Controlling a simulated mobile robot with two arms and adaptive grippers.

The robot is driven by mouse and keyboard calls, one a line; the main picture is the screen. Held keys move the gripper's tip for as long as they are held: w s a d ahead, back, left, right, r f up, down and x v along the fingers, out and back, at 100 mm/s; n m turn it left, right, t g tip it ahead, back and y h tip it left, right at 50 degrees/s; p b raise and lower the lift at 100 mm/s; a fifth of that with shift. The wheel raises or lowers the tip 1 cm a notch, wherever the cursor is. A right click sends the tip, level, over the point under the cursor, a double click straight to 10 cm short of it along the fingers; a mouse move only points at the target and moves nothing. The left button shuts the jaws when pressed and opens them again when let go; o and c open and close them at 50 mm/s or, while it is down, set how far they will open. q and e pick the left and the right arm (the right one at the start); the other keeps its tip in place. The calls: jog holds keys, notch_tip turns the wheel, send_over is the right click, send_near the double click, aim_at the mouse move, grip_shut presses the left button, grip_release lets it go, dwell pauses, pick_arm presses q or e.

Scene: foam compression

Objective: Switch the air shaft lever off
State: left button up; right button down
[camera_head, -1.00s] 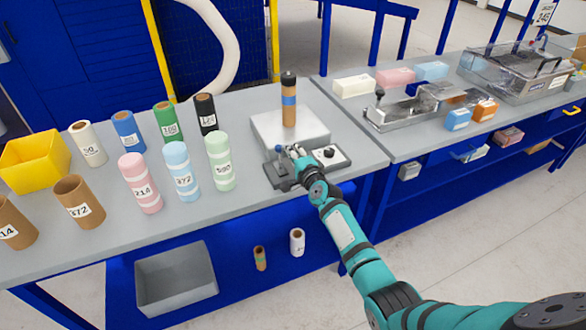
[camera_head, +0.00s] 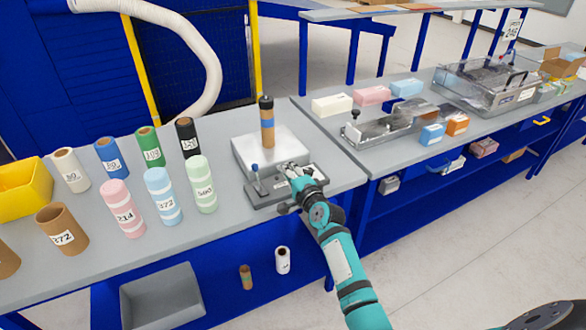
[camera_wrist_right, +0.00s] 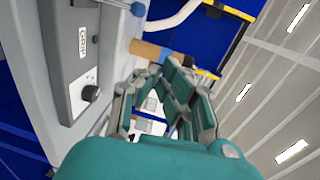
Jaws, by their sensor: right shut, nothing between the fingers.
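The air shaft device, a grey base with a pale panel (camera_head: 268,186), stands at the table's right front. A lever with a blue knob (camera_head: 255,168) stands about upright at the base's left end. My right gripper (camera_head: 287,171) is shut and empty, over the panel just right of the lever and apart from it. In the right wrist view my gripper's fingers (camera_wrist_right: 150,92) are near a panel marked GRIP (camera_wrist_right: 82,46) with a black knob (camera_wrist_right: 91,93). My left gripper is out of view.
A brown roll with a blue band (camera_head: 267,125) stands upright on a pale plate (camera_head: 243,147) behind the panel. Several coloured rolls (camera_head: 160,190) stand to the left. A second table with a clear-covered machine (camera_head: 485,80) is at the right.

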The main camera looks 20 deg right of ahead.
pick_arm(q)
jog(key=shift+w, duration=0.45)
pick_arm(e)
jog(key=shift+s+d+r, duration=0.1)
jog(key=shift+s+r, duration=0.35)
jog(key=shift+s, duration=0.25)
jog(key=shift+s+r, duration=0.45)
jog(key=shift+s, duration=0.25)
